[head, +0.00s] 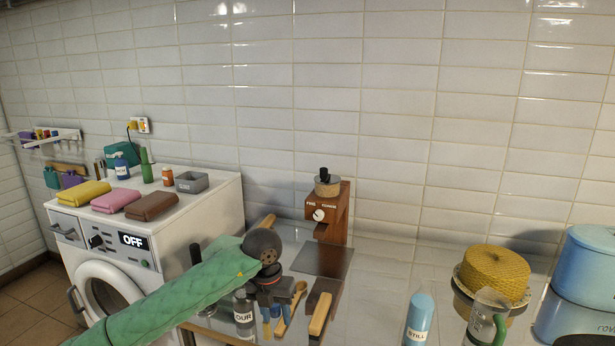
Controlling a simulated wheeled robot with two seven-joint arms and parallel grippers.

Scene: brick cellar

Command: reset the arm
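My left arm (190,290), in a green padded sleeve, reaches in from the lower left across the front of the washing machine. It ends in a dark round wrist (262,246). My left gripper (278,297) points down below the wrist, over the cluttered part of the counter. Its fingers blend with the dark and wooden items there, so I cannot tell whether they are open or shut, or whether they hold anything. My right gripper is not in view.
Close to the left gripper are a dark labelled bottle (243,315), a wooden spoon (288,304) and a brown wooden-stand device (330,215). A white washing machine (190,225) stands left. A blue bottle (419,318), glass jug (487,315), yellow woven item (495,272) and blue container (590,265) stand right.

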